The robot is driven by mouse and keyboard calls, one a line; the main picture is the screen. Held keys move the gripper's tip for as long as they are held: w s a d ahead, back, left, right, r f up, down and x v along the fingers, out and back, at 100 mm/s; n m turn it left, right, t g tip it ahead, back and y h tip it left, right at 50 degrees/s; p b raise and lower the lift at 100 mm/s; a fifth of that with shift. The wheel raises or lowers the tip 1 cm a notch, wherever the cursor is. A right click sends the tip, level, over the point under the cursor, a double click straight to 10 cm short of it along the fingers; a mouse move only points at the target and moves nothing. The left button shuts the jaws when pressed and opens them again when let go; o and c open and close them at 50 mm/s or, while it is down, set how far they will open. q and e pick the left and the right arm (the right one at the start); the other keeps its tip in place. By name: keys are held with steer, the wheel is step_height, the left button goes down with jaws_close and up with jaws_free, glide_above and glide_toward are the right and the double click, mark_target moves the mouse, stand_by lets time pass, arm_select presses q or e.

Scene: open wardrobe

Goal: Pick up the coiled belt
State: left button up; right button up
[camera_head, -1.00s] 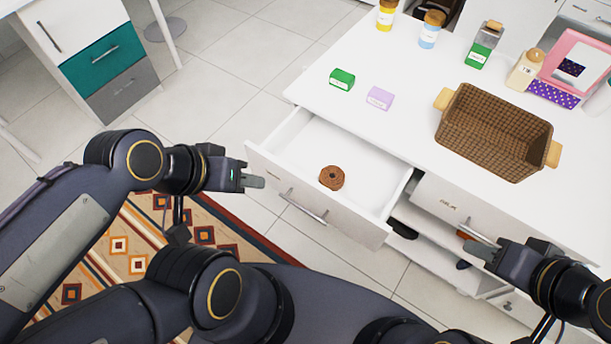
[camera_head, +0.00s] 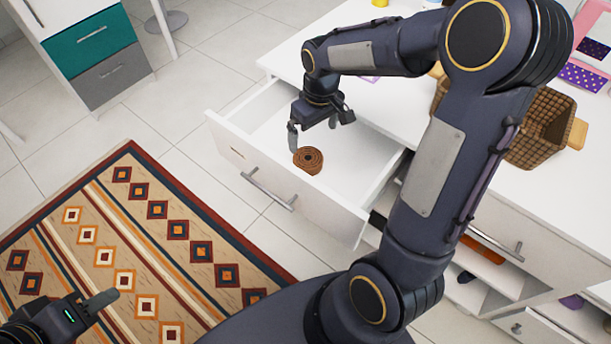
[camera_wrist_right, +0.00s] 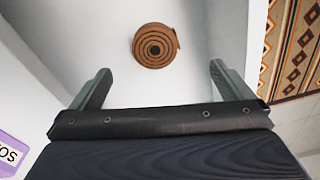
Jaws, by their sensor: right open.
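The coiled belt (camera_head: 308,160) is a brown spiral roll lying in the open white drawer (camera_head: 262,116), near its front wall. In the right wrist view the belt (camera_wrist_right: 155,46) lies ahead of the fingertips, roughly centred between them. My right gripper (camera_head: 314,132) is above the drawer, pointing down, with its fingers apart and empty. Its two open fingers also show in the right wrist view (camera_wrist_right: 160,80). My left gripper (camera_head: 100,300) is at the lower left, over the rug and away from the drawer; its finger gap cannot be made out.
The drawer's walls and its front with a metal handle (camera_head: 268,190) surround the belt. My right arm covers much of the white top. A wicker basket (camera_head: 540,125) stands on it at the right. A patterned rug (camera_head: 150,240) lies on the floor at the left.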

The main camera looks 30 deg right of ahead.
steer(key=b, duration=0.1)
glide_above(309, 159)
steer(key=shift+n+g+h, duration=0.3)
steer(key=f, duration=0.6)
steer(key=shift+w+d+f, duration=0.15)
steer(key=shift+d, duration=0.1)
step_height(309, 159, down, 7)
steer(key=shift+a+r+b, duration=0.1)
steer(key=shift+a+b, duration=0.05)
steer(key=shift+b, duration=0.95)
arm_select(q)
step_height(309, 159, down, 4)
steer(key=shift+f, duration=0.15)
arm_select(e)
steer(key=c, duration=1.1)
